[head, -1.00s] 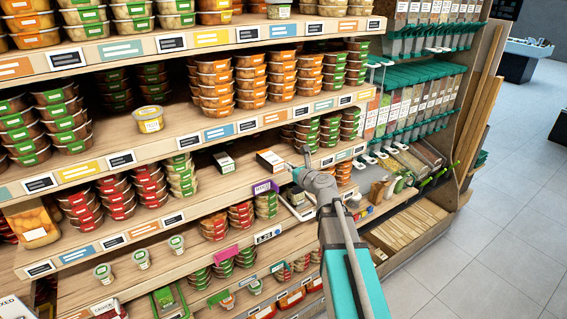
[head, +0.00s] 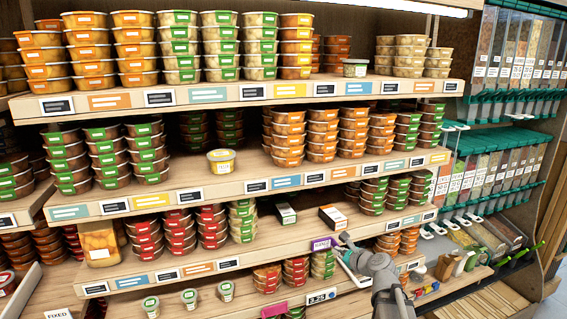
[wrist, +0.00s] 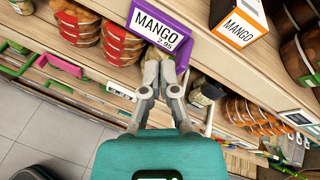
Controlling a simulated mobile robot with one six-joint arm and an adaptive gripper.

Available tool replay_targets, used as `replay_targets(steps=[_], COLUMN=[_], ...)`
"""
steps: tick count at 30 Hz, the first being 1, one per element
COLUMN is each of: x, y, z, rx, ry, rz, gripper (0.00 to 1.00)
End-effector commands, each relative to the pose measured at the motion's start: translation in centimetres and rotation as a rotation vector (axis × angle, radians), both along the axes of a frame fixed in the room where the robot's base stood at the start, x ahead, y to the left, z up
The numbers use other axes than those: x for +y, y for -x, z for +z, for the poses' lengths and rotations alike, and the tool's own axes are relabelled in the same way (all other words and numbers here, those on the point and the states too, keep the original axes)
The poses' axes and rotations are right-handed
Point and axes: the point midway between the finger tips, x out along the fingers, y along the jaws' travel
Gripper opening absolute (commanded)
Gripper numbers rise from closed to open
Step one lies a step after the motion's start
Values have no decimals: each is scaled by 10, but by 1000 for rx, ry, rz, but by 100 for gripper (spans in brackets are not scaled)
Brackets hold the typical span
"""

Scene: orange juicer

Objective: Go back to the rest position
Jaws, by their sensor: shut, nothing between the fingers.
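My gripper (head: 345,241) is at the lower right in the head view, just in front of a shelf edge with a purple price tag (head: 321,244). In the wrist view my gripper (wrist: 161,62) has its two grey fingers together, with nothing seen between them. The fingertips overlap the lower edge of the purple MANGO tag (wrist: 158,24) in the picture; whether they touch it I cannot tell. A box with an orange-edged MANGO label (wrist: 239,27) stands on the shelf above and to the right. My rest position is not marked in any view.
Stacked food tubs (head: 287,138) fill several shelves. A lone yellow-lidded tub (head: 221,161) and a dark box (head: 285,214) stand on them. Bulk dispensers (head: 500,160) are at the right. Open tiled floor (wrist: 40,135) shows at the lower left in the wrist view.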

Motion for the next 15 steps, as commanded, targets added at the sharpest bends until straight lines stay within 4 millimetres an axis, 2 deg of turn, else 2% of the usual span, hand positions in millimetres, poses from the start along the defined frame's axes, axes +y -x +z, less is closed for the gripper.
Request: replay_targets(steps=[1, 6, 15], x=[10, 33, 50], y=[9, 39, 99], z=[-25, -82, -177], rx=[-1, -12, -25], ry=[95, 429, 939], rz=[65, 309, 799], gripper=[0, 0, 0])
